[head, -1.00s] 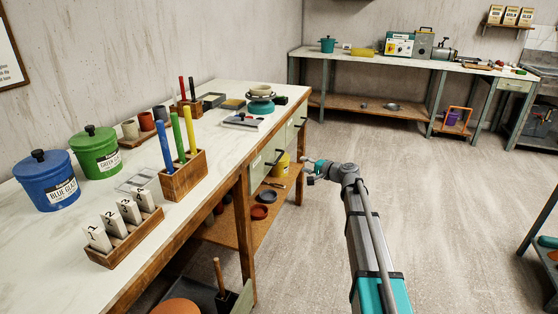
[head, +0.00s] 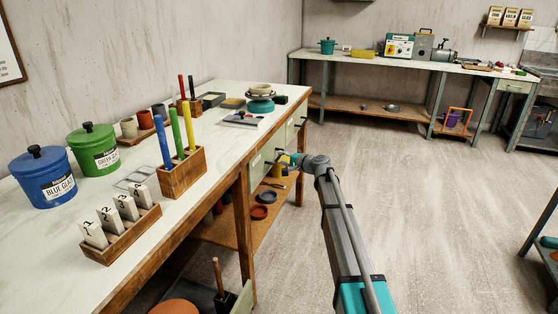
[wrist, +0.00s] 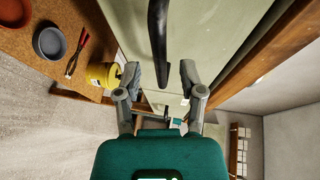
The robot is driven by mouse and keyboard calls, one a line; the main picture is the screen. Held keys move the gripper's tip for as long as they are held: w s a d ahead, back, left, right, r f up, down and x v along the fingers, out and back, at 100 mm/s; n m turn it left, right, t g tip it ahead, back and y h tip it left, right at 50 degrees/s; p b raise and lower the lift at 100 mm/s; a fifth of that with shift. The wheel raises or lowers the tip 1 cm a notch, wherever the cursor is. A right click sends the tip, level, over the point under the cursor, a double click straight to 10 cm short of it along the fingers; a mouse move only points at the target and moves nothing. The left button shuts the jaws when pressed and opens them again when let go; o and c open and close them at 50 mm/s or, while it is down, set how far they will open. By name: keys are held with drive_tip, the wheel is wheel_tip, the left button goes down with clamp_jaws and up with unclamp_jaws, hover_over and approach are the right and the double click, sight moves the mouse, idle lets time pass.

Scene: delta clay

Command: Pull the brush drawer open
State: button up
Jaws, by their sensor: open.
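Pale green drawer fronts (head: 258,168) are set under the near bench's top; I cannot read which is the brush drawer. In the wrist view, a dark bar handle (wrist: 157,35) stands off a pale green front (wrist: 205,35). My gripper (wrist: 162,78) is open and empty. Its fingers lie on either side of the handle's line, with the handle's end reaching toward the gap. I cannot tell whether they touch it. In the head view my gripper (head: 283,158) is at the bench's front, partly hidden by my arm. The drawer front before it looks shut.
The bench's lower shelf (head: 237,232) holds bowls and a yellow pot (wrist: 101,75), close to the gripper. A wooden bench leg (head: 243,235) stands nearer. The bench top (head: 225,125) carries jars and tool blocks. The floor to the right (head: 430,210) is clear.

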drive_tip(key=shift+x, duration=1.15)
clamp_jaws()
